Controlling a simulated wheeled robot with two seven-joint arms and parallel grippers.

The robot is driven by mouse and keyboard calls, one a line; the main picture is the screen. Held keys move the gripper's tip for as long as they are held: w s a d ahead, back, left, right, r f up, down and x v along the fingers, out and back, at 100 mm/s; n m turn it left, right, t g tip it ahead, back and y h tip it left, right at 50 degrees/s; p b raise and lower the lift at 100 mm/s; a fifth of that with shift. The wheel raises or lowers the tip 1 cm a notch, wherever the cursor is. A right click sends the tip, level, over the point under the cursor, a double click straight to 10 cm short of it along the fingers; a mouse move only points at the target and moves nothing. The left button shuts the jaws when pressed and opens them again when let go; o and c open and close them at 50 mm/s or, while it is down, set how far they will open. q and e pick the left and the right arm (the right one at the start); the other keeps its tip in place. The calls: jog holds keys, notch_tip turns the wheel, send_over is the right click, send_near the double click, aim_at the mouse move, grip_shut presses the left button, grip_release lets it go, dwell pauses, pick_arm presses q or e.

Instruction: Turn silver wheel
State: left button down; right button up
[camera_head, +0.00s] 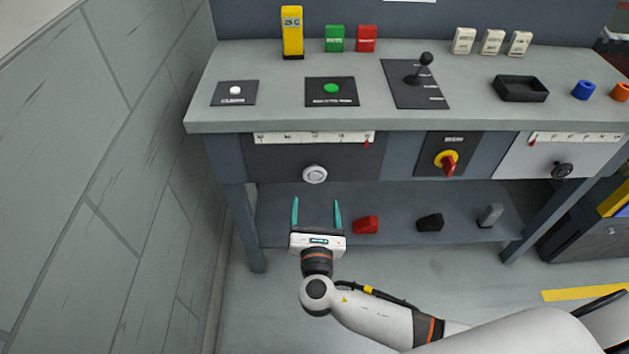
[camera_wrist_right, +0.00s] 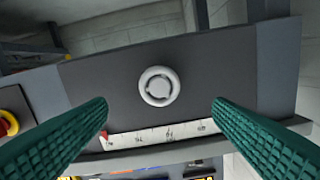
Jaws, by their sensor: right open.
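The silver wheel (camera_head: 315,174) is a small round knob on the dark front panel, below a white scale (camera_head: 313,138) with a red pointer near its right end. In the right wrist view the wheel (camera_wrist_right: 159,86) shows face-on, between and beyond the two green fingers. My right gripper (camera_head: 316,205) is open and empty, below and in front of the wheel, with its teal fingers pointing towards the panel. The fingers (camera_wrist_right: 160,112) are wide apart in the wrist view and do not touch the wheel. My left gripper is not in view.
A red and yellow rotary switch (camera_head: 447,162) and a black wheel (camera_head: 562,170) sit to the right on the same front. The lower shelf (camera_head: 285,222) holds red, black and grey blocks. A grey wall (camera_head: 100,170) stands close on the left. The bench top (camera_head: 290,100) overhangs the panel.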

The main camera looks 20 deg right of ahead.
aim_at(315, 177)
jog(key=x, duration=0.9)
jog(key=shift+w+f+b, duration=0.1)
jog(key=shift+w+b, duration=0.05)
jog(key=shift+b, duration=0.25)
jog(key=shift+w+d, duration=0.2)
jog(key=shift+w, duration=0.25)
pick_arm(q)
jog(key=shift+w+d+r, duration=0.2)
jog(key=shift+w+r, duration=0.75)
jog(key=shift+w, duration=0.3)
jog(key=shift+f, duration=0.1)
pick_arm(e)
jog(key=c, duration=1)
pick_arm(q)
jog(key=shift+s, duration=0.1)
pick_arm(e)
jog(key=shift+o, duration=0.2)
